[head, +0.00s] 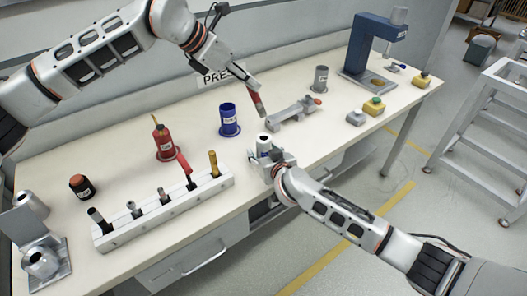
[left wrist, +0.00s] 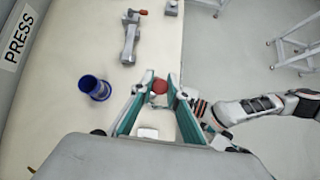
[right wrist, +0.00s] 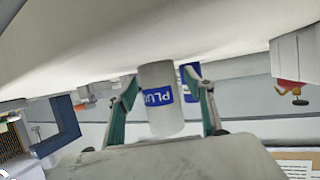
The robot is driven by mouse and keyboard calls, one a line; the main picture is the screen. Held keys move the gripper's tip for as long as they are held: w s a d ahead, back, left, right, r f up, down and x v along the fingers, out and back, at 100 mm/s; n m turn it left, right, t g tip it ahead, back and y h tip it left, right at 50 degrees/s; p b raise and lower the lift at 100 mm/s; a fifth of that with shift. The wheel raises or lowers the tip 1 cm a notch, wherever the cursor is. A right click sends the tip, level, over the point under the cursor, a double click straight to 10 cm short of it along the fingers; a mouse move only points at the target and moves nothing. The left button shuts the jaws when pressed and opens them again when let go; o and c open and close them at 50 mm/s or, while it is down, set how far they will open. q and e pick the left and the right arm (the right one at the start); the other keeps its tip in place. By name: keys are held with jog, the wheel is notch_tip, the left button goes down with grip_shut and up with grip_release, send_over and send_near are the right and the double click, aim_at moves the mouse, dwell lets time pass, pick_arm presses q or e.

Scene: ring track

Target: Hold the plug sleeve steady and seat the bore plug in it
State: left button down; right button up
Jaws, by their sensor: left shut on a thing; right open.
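The plug sleeve (right wrist: 158,125) is a grey cylinder with a blue label, standing between the fingers of my open right gripper (right wrist: 162,92). In the head view the sleeve (head: 264,144) is at the table's front edge, with my right gripper (head: 270,164) around its lower part. I cannot tell whether the fingers touch it. My left gripper (head: 252,88) is shut on a red piece, seemingly the bore plug (head: 258,104), above the table behind the sleeve. The bore plug's round red end (left wrist: 160,86) shows between the left fingertips; the rest is hidden.
A blue cup (head: 229,121) and a red holder (head: 163,142) stand left of the sleeve. A rack (head: 165,212) of several tools lies front left. A grey clamp-like fixture (head: 292,112) is just behind right of the sleeve. A blue press (head: 372,48) stands far right.

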jog(key=c, duration=1.2)
pick_arm(q)
jog(key=shift+w+d, duration=0.1)
jog(key=shift+d, duration=0.3)
jog(key=w+d+r+n+y, duration=0.2)
jog(key=d+n+y, duration=0.1)
jog(key=n+y, duration=0.25)
jog(key=shift+n, duration=0.35)
jog(key=f, duration=0.9)
jog(key=shift+w+f, duration=0.2)
jog(key=shift+f, duration=0.15)
